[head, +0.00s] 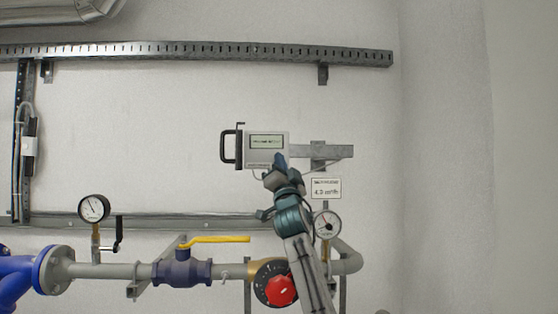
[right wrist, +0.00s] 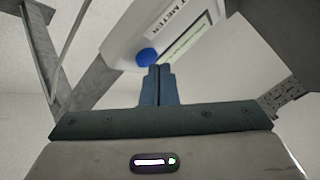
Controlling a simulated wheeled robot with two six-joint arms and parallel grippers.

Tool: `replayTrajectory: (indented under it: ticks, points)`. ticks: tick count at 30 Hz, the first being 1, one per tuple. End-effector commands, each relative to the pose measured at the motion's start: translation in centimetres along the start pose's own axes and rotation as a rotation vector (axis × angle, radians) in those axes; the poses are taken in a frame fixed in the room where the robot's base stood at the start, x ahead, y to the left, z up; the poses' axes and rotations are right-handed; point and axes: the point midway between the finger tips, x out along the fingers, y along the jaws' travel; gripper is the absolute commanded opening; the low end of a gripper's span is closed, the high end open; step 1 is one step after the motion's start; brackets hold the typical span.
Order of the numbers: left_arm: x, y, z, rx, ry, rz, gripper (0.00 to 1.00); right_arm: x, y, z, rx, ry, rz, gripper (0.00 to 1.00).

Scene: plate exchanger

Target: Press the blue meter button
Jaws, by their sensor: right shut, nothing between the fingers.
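The meter (head: 267,141) is a light grey box with a dark handle on its left and a lit greenish display, mounted on a wall bracket. My right gripper (head: 280,160) is at the meter's lower right corner in the head view. In the right wrist view the blue button (right wrist: 147,57) sits on the meter's face (right wrist: 130,40), beside the display. The shut, empty fingertips (right wrist: 158,70) appear just below and right of the button; I cannot tell whether they touch it. In the head view the button is hidden behind the gripper. My left gripper is not in view.
Below are a pipe with a yellow-handled valve (head: 220,239), a red knob (head: 281,290) and two gauges (head: 94,208), (head: 327,224). A grey bracket (head: 330,151) and a small label (head: 326,188) are right of the meter. The wall above is clear up to the slotted rail (head: 200,49).

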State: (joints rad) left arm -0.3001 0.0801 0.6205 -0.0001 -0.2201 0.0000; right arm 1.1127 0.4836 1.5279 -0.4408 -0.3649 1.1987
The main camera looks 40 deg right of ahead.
Motion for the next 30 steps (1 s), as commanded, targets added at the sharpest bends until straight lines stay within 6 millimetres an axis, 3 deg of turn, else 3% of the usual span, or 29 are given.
replayTrajectory:
  ticks: [30]
  points:
    - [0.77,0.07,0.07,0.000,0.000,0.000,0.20,-0.11,0.03,0.05,0.001,0.000,0.000,0.00]
